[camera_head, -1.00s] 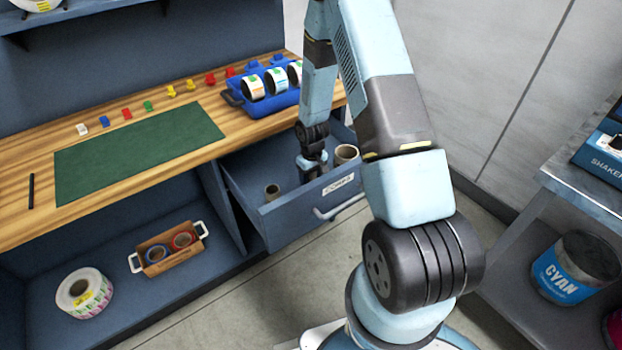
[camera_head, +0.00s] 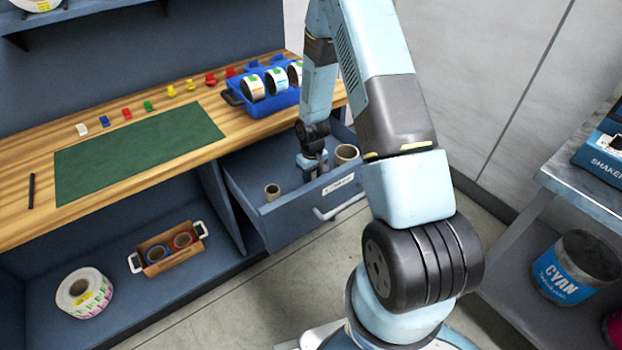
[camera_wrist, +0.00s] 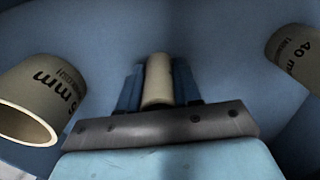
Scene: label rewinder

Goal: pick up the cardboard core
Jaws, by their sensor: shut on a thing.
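My gripper (camera_head: 312,170) reaches down into the open drawer (camera_head: 290,222) of the bench. In the wrist view, its blue fingers (camera_wrist: 158,88) are shut on a narrow tan cardboard core (camera_wrist: 158,75), which stands out beyond the hand between them. In the head view I cannot make out the held core clearly. A wider tan core (camera_head: 346,153) stands just right of my gripper, and a small core (camera_head: 272,191) stands to its left. The wrist view shows a large core marked with a size in mm (camera_wrist: 45,98) at left and a "40 mm" core (camera_wrist: 294,58) at right.
The drawer's front wall and handle (camera_head: 338,205) are close to my gripper. Above it, a blue tray (camera_head: 262,108) with label rolls sits on the wooden benchtop. A green mat (camera_head: 140,150) and several small coloured pieces lie further left. A shelf unit (camera_head: 570,190) stands at the right.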

